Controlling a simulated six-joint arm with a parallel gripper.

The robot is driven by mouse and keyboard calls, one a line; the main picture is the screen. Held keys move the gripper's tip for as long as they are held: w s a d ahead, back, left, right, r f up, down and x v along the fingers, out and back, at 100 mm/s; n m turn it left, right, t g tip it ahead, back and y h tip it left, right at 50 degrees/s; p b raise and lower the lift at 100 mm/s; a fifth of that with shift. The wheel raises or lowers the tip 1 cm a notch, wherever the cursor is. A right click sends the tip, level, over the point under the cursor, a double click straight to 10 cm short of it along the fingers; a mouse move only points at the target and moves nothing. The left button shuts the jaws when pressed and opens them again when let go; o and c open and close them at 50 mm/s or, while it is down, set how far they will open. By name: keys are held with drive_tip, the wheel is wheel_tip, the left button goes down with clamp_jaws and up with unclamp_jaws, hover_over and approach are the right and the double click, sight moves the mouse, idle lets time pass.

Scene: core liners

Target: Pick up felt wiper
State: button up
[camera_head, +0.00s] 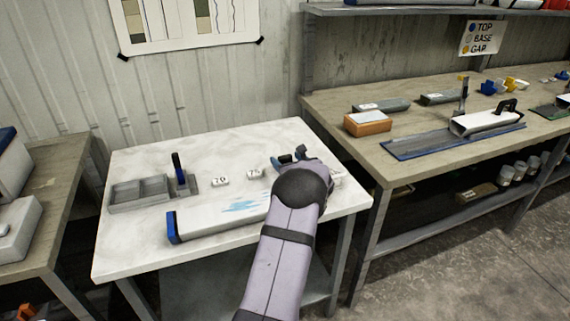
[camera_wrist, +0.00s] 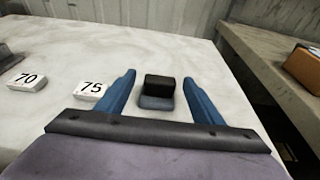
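The felt wiper appears to be the small block with a black upper part and a grey-blue base (camera_wrist: 157,92) in the wrist view. It stands on the white table between my two blue fingers. My gripper (camera_wrist: 159,80) is open, with a visible gap between the block and each finger. In the head view my gripper (camera_head: 290,159) is low over the right part of the white table, and my arm and wrist hide much of the area around it.
The white table (camera_head: 130,250) carries number blocks 70 (camera_head: 220,182) and 75 (camera_head: 254,174). A white core liner with a blue end (camera_head: 190,222) lies in front. A wooden bench (camera_head: 400,150) stands at right.

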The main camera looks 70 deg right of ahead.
drive_tip(key=c, duration=1.1)
drive_tip(key=shift+r, duration=0.1)
wheel_tip(320, 180, up, 16)
drive_tip(key=s+p, duration=0.2)
drive_tip(key=p, duration=0.7)
drive_tip(key=w+a+f+n+t+y+p, duration=0.1)
drive_tip(key=w+a+n+y+p, duration=0.1)
drive_tip(key=a, duration=0.6)
drive_tip(key=w+a+f+n+t+y+p, duration=0.1)
drive_tip(key=a+n+y, duration=0.3)
drive_tip(key=a, duration=0.4)
drive_tip(key=w+a+f+n+t+y+p, duration=0.1)
drive_tip(key=w+a+n+t+y+p, duration=0.1)
drive_tip(key=a, duration=0.5)
drive_tip(key=shift+w+a+n+y+p, duration=0.25)
drive_tip(key=shift+y+p, duration=0.2)
drive_tip(key=shift+y, duration=0.15)
drive_tip(key=shift+w+a+n+y+p, duration=0.15)
drive_tip(key=shift+n+y+p, duration=0.1)
drive_tip(key=shift+y+p, duration=0.3)
